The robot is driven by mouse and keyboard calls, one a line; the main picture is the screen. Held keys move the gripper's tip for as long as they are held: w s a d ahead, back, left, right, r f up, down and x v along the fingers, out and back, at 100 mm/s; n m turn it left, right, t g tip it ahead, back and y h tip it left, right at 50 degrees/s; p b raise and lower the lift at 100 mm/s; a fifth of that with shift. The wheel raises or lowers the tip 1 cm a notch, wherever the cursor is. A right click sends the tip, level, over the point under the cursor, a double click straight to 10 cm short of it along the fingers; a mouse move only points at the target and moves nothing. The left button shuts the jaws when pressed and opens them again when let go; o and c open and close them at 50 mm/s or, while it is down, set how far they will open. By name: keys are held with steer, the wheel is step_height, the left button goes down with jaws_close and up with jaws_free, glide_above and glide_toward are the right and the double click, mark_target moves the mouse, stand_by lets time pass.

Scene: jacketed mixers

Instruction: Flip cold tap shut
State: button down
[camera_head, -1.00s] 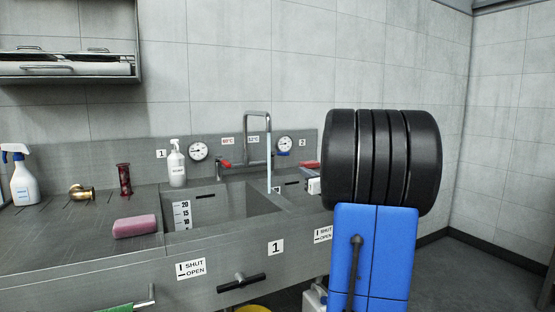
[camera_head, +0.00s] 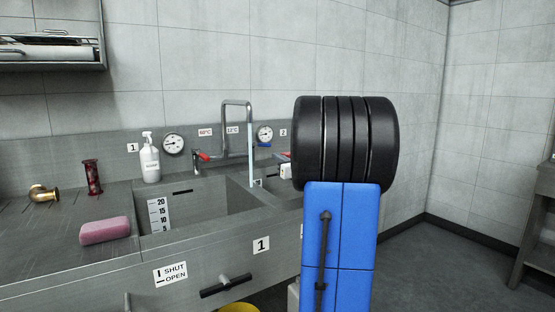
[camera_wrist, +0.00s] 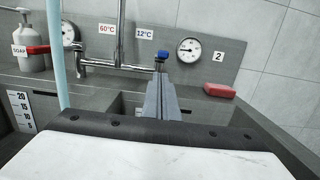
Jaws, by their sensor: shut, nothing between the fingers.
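The mixer (camera_head: 237,125) stands behind the sinks with a tall bent spout. A pale blue water stream (camera_head: 251,155) falls from the spout and also shows at the left of the wrist view (camera_wrist: 56,55). The cold tap's blue lever (camera_head: 264,145) is at the mixer's right end; in the wrist view its blue end (camera_wrist: 163,54) shows just beyond my fingertips. The red hot lever (camera_head: 203,156) is at the left end. My gripper (camera_wrist: 160,88) is shut and empty, pointing at the blue lever; I cannot tell whether they touch.
Gauges (camera_head: 173,143) and temperature labels (camera_wrist: 106,29) are on the splashback. A soap bottle (camera_head: 150,160) and pink sponge (camera_head: 105,230) stand left of the sink. A red block (camera_wrist: 219,90) lies right of the mixer. A valve handle (camera_head: 226,286) juts from the sink front.

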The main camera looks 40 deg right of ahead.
glide_toward(260, 145)
steer(key=w, duration=0.1)
steer(key=w+d, duration=0.1)
steer(key=w+d+f, duration=0.1)
steer(key=shift+w+f, duration=0.1)
steer(key=shift+w, duration=0.3)
